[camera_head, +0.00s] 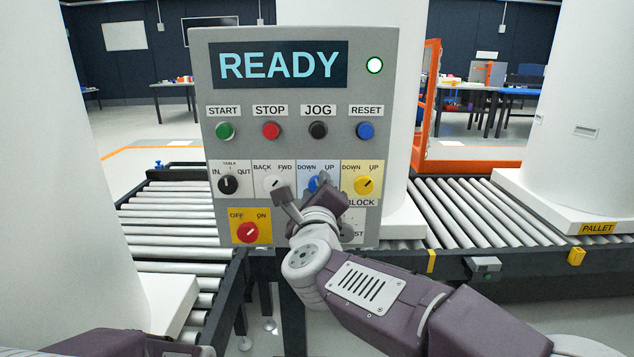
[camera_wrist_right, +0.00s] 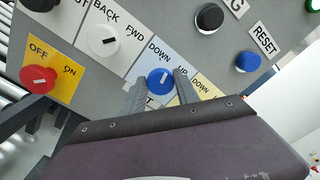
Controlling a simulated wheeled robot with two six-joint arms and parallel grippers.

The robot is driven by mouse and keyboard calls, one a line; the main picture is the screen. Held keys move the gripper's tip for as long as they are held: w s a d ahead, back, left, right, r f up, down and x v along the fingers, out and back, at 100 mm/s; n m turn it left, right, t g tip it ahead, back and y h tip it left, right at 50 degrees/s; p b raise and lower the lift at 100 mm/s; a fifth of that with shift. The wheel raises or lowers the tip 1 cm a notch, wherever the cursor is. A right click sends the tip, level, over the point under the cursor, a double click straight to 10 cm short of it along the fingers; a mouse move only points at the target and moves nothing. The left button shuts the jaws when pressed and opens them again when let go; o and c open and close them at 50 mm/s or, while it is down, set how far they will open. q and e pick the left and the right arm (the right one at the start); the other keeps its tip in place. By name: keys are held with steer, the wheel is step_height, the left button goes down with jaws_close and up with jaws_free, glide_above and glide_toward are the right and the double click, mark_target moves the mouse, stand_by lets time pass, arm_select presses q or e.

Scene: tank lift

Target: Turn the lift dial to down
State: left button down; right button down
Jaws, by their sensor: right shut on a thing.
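The grey control panel (camera_head: 300,90) faces me, its screen reading READY. The blue dial (camera_head: 314,185), labelled DOWN and UP, is partly hidden by my right gripper (camera_head: 302,196). In the right wrist view the blue dial (camera_wrist_right: 160,80) sits between the two fingers of my right gripper (camera_wrist_right: 160,88), which is shut on it. Its white mark slants towards the upper right of that view; its exact setting is hard to tell. The yellow dial (camera_head: 364,184), also labelled DOWN and UP, is just to the right. My left gripper is out of view.
A white BACK/FWD dial (camera_head: 275,185) is close left of the gripper, with a black IN/OUT dial (camera_head: 228,184) beyond. A red OFF/ON dial (camera_head: 247,232) is below. Several push buttons, such as the black JOG button (camera_head: 318,130), run above. Roller conveyors (camera_head: 460,215) flank the panel.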

steer(key=n+p, duration=0.2)
steer(key=n, duration=0.3)
steer(key=shift+f, duration=0.1)
steer(key=shift+p, duration=0.3)
stand_by(0.4)
steer(key=c, duration=0.9)
jaws_free()
